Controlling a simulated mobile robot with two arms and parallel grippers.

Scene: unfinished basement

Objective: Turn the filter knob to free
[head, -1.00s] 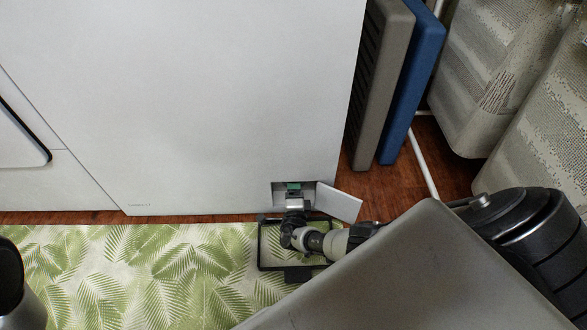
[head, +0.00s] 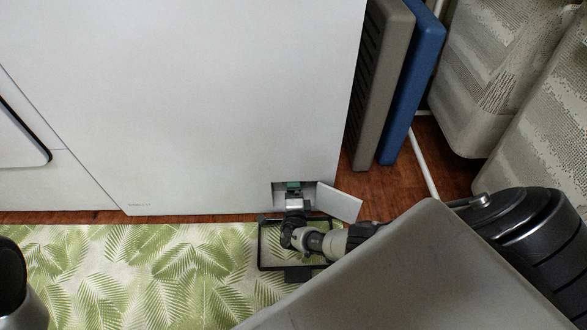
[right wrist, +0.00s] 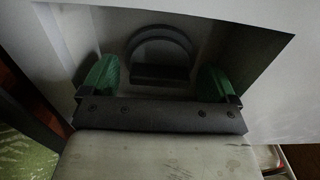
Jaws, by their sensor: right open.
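The filter knob (right wrist: 160,55) is a dark round disc with a raised grip bar, set in a recess low in the white machine (head: 230,110). The small access flap (head: 338,201) stands open to the right. My right gripper (right wrist: 157,80) is open, its green fingertips one on each side of the knob with visible gaps; I cannot tell if they touch it. In the head view the right gripper (head: 293,188) reaches into the opening and hides the knob. My left gripper is not in view.
A black-rimmed tray (head: 262,248) lies on the leaf-patterned mat (head: 150,270) under my right wrist. Grey (head: 382,80) and blue (head: 408,90) panels stand right of the machine, near pale patterned fabric (head: 500,70).

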